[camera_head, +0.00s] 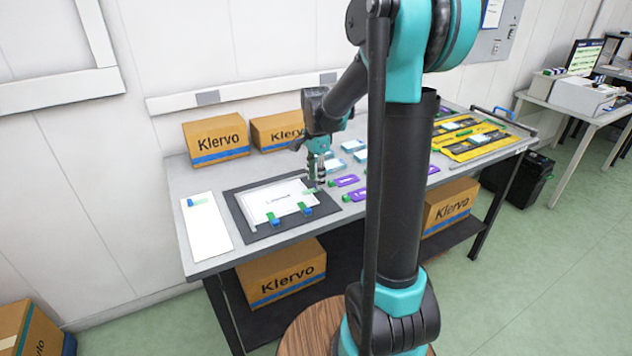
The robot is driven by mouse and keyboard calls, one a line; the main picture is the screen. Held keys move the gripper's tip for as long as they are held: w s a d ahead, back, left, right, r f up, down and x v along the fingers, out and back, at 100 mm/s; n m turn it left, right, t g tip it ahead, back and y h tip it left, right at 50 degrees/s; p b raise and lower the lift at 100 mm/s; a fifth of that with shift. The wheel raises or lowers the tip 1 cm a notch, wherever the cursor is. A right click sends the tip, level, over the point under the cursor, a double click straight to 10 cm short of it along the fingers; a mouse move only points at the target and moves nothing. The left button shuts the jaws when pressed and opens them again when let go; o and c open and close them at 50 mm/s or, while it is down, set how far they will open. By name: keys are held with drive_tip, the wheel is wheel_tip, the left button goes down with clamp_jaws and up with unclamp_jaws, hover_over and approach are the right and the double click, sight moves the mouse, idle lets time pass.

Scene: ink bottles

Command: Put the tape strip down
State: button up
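My gripper (320,183) points down over the right edge of the dark mat (240,190) on the table. Its fingers are small and dark, and I cannot tell whether they are open or shut. A small green strip (309,191), perhaps the tape strip, shows just left of the fingertips, at the right edge of a white printed sheet (275,204). I cannot tell whether the strip touches the fingers or the sheet. Two green-and-blue pieces (274,220) and (306,210) sit along the sheet's front edge.
A white board (206,232) with a blue-green piece lies at the table's left. Purple-and-green items (346,181) and pale blue items (354,145) lie right of the mat. Yellow trays (465,152) are at the far right. Klervo boxes (216,138) stand at the back. My arm hides the table's middle.

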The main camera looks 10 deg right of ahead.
wheel_tip(320, 180, up, 10)
drive_tip(key=shift+r, duration=0.2)
drive_tip(key=shift+s, duration=0.1)
idle(0.3)
